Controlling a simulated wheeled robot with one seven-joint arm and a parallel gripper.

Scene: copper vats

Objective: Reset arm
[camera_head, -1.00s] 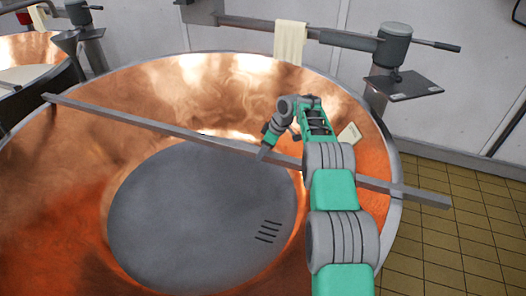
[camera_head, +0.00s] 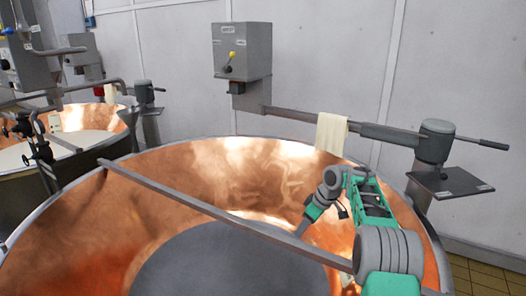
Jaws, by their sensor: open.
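My gripper (camera_head: 303,228) is at the end of my green and grey arm, over the right part of the large copper vat (camera_head: 170,165). It points down and to the left, close to the long grey bar (camera_head: 215,212) that lies across the vat. I cannot tell whether it touches the bar. The fingertips are small and nothing shows held between them. The arm bends at the elbow above the vat's right side and hides part of the bar and the far right copper wall.
A beige cloth (camera_head: 331,133) hangs on a horizontal pipe behind the vat. A grey post with a handle and dark plate (camera_head: 450,182) stands at the right. A control box (camera_head: 242,50) is on the wall. A second vat (camera_head: 75,140) stands at the left.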

